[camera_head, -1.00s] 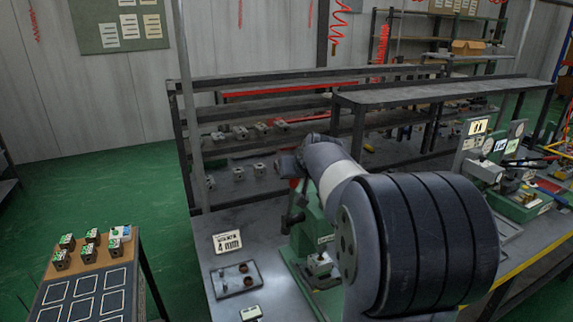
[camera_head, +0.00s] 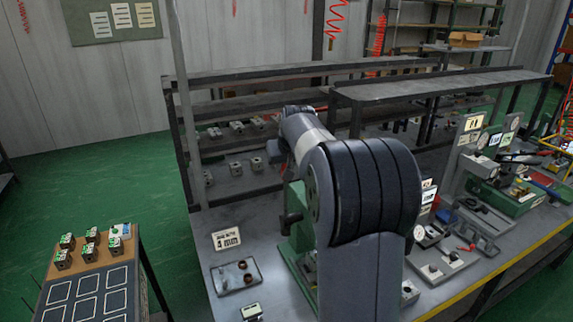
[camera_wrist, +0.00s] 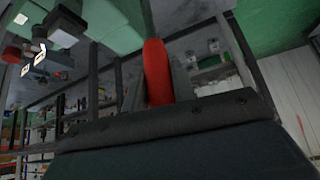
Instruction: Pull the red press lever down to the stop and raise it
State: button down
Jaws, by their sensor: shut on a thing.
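The red press lever (camera_wrist: 157,72) shows in the wrist view as a rounded red grip between the two fingers of my gripper (camera_wrist: 160,85). The gripper is shut on it. The green press (camera_head: 300,240) stands on the grey bench in the head view, largely hidden behind my arm. My fingertips and the lever cannot be made out in the head view. How high the lever stands against its stop cannot be told.
A small tray (camera_head: 236,278) and a sign (camera_head: 227,240) lie left of the press. A side table (camera_head: 95,290) with several valve blocks stands at the left. Grey fixtures (camera_head: 440,262) and a green machine (camera_head: 495,200) are at the right. A rack is behind.

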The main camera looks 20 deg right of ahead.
jog(key=shift+w, duration=0.1)
jog(key=c, duration=1.2)
grip_release()
jog(key=shift+o, duration=0.2)
jog(key=shift+w, duration=0.1)
jog(key=b+v, duration=0.2)
jog(key=v, duration=0.9)
jog(key=shift+f, duration=0.15)
jog(key=p+x, duration=0.2)
jog(key=x, duration=0.8)
jog(key=shift+w+f, duration=0.25)
jog(key=shift+f, duration=0.05)
jog(key=shift+s, duration=0.3)
